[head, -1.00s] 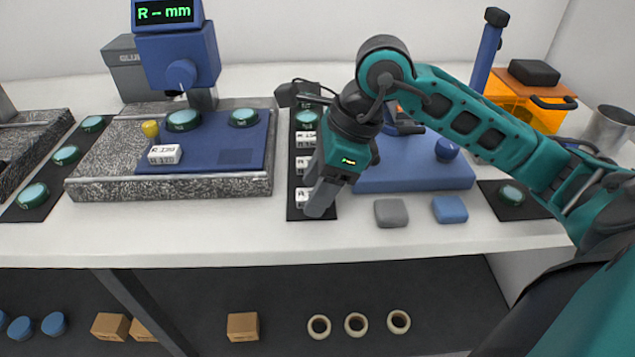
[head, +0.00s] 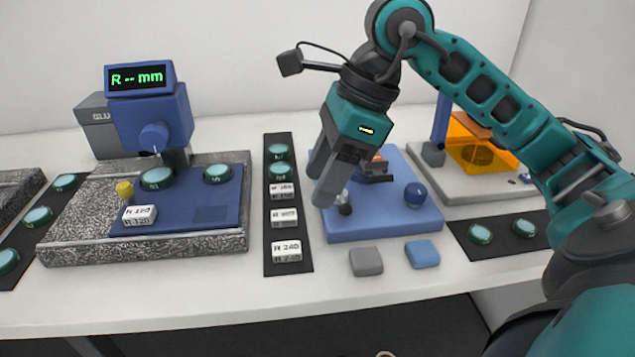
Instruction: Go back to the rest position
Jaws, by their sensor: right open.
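My right gripper (head: 322,180) shows in the head view, raised above the bench, between the dark strip and the blue plate. It is open, with nothing seen between its fingers. My right arm comes in from the right edge. The dark strip (head: 287,256) just left of the gripper holds two green-topped discs (head: 278,152) and several white labelled blocks (head: 287,251). The gripper hides part of the blue plate (head: 385,227). My left gripper is not in view.
The interferometer (head: 150,115) stands on a speckled stone base (head: 120,250), its display reading "R -- mm". A white block (head: 139,215) sits on its blue top. A grey pad (head: 366,261) and a blue pad (head: 422,254) lie near the front. An orange box (head: 470,143) stands behind right.

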